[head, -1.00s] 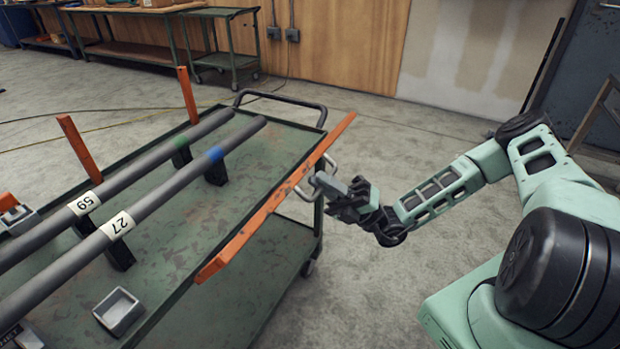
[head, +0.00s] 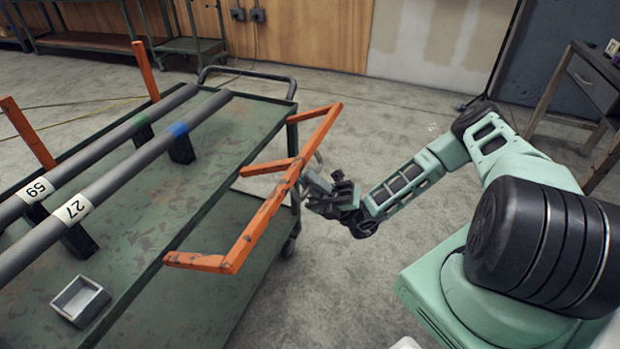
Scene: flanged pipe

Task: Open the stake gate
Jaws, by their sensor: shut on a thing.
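The stake gate is an orange bar (head: 262,222) with orange arms at its ends and middle, at the right side of the green cart (head: 150,263). It is swung outward and down from the cart's edge. A grey loop handle (head: 318,160) sits on its outer face. My gripper (head: 316,184) is shut on the handle, beside the gate's outer side. The fingers partly hide the handle.
Two grey pipes (head: 140,157) labelled 59 and 27 rest on black supports on the cart. Orange stakes (head: 145,71) stand at its far side. A small grey tray (head: 80,300) is near the front. A desk (head: 590,85) stands at the right. The floor beyond the gate is clear.

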